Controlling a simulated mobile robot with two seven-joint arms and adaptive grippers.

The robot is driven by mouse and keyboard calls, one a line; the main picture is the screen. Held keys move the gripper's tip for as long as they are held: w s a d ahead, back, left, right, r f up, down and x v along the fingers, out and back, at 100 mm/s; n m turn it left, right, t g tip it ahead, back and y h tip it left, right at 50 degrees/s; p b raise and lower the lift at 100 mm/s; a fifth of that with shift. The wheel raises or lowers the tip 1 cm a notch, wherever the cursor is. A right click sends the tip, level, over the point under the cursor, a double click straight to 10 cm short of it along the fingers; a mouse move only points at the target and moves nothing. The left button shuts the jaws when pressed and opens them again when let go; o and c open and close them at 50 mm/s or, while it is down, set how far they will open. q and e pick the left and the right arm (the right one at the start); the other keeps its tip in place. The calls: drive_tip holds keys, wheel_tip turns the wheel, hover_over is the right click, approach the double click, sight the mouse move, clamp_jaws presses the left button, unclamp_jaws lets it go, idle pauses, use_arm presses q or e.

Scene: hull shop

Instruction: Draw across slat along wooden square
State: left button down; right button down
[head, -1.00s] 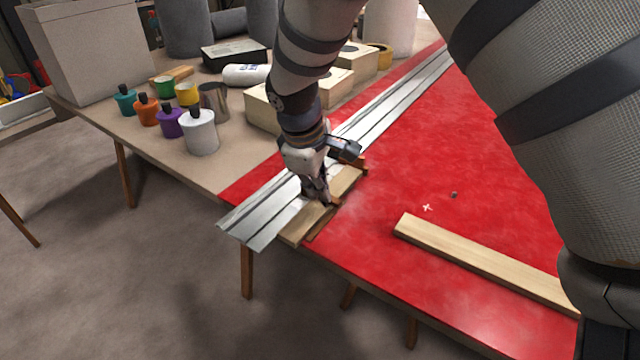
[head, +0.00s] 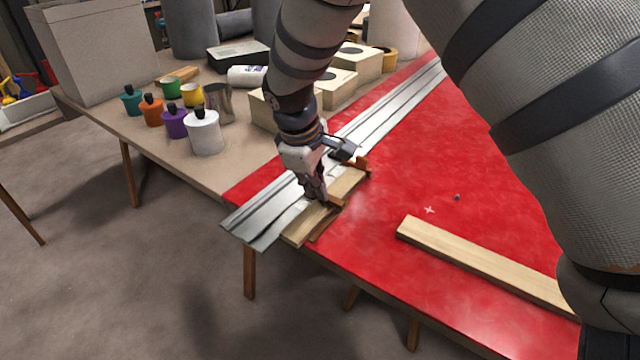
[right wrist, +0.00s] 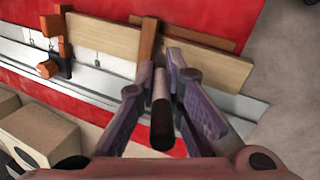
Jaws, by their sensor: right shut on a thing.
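The brown wooden square (head: 325,222) has one leg along the slat's edge and one across the slat, as the right wrist view shows (right wrist: 147,42). My right gripper (head: 320,198) is low over the slat beside the square's crossing leg. It is shut on a dark, slim marking tool (right wrist: 160,110). The tool's tip and any line under it are hidden. My left gripper is out of view.
An orange-brown clamp (right wrist: 62,35) stands at one end of the slat. The metal rail (head: 262,218) runs back along the red table (head: 440,150). A loose plank (head: 480,262) lies at right. Paint bottles (head: 204,132) and pale wooden boxes (head: 337,88) stand left and behind.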

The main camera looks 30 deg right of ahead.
drive_tip(key=shift+w+a, duration=0.2)
drive_tip(key=shift+w, duration=0.3)
drive_tip(key=shift+w+a, duration=0.15)
drive_tip(key=shift+w, duration=0.15)
drive_tip(key=shift+w, duration=0.1)
